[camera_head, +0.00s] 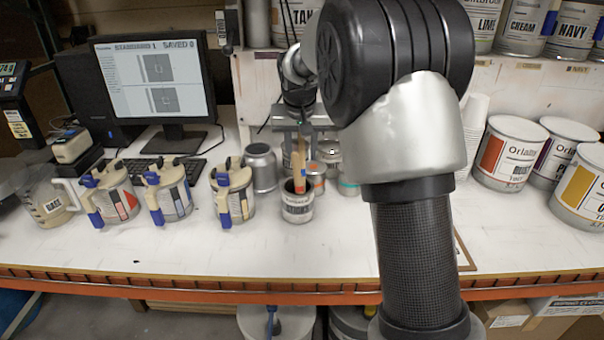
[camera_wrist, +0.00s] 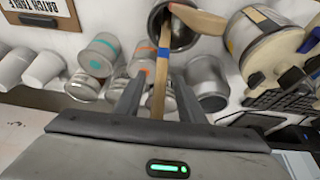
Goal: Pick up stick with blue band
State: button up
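The wooden stick with the blue band (camera_wrist: 158,90) leans out of an open can (camera_wrist: 182,40) in the wrist view. Its blue band is close to the can's mouth, and its lower end is hidden inside. In the head view the can (camera_head: 297,208) stands on the bench with wooden sticks (camera_head: 299,172) rising from it. My gripper (camera_wrist: 159,82) is open, with one finger on each side of the stick and a visible gap on both sides. It also shows above the can in the head view (camera_head: 303,146). A second, wider wooden stick (camera_wrist: 200,18) crosses the can's mouth.
Several small metal cans stand behind and beside the stick can, including a silver one (camera_head: 261,168). Pitchers with blue-handled parts (camera_head: 232,192) stand to the left. Labelled paint buckets (camera_head: 508,152) and stacked white cups (camera_head: 474,125) are at right. The front bench strip is clear.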

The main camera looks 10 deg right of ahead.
grip_shut()
jog(key=shift+r, duration=0.1)
